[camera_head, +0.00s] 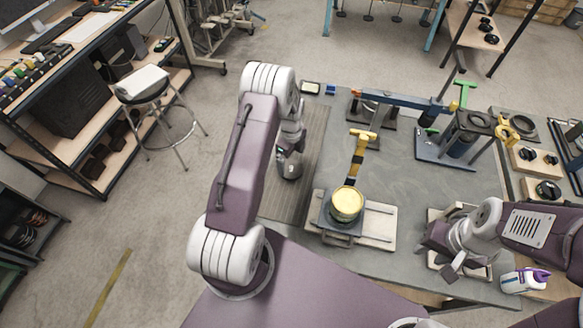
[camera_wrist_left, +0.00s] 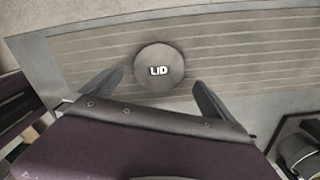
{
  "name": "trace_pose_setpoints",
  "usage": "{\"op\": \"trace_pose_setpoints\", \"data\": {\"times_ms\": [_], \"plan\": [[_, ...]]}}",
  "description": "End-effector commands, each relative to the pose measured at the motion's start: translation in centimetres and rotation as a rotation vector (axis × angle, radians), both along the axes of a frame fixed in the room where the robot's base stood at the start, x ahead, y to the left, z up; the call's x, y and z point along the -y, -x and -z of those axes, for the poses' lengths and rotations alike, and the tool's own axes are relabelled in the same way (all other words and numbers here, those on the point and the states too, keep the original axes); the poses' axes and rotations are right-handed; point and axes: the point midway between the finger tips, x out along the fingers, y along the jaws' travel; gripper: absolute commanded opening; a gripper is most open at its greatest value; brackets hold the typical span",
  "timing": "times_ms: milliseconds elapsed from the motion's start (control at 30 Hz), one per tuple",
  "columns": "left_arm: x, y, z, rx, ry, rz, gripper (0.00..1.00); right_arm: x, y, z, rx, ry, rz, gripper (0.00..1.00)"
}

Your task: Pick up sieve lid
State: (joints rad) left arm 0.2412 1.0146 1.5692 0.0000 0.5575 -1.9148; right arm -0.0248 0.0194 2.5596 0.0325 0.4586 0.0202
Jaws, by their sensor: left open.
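The sieve lid (camera_wrist_left: 158,72) is a round grey disc marked "LID". In the left wrist view it lies flat on a ribbed grey-brown mat (camera_wrist_left: 235,55). My left gripper (camera_wrist_left: 159,78) is open, with one dark finger on each side of the lid's near part and a gap to both. In the head view my left gripper (camera_head: 290,168) points down over the mat (camera_head: 312,140); I cannot make out the lid there. My right gripper (camera_head: 460,270) is over the right front of the bench, and its jaw state is unclear.
A white-purple bottle (camera_head: 524,281) is at the front right. A stool (camera_head: 150,90) stands on the floor at left.

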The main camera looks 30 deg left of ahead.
Motion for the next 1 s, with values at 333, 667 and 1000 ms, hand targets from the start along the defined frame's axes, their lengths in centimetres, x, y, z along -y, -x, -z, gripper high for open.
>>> {"op": "trace_pose_setpoints", "data": {"times_ms": [333, 667, 1000], "plan": [[-0.2, -0.2, 4.7, -0.002, 0.001, 0.000, 1.00, 0.0, 0.0, -2.2, 0.000, 0.000, 0.000, 0.36], [-0.3, -0.2, 5.1, 0.000, 0.000, 0.000, 0.78, 0.0, 0.0, -2.1, 0.000, 0.000, 0.000, 0.36], [-0.3, -0.3, 5.1, 0.000, 0.000, 0.000, 0.34, 0.0, 0.0, -2.1, 0.000, 0.000, 0.000, 0.36]]}}
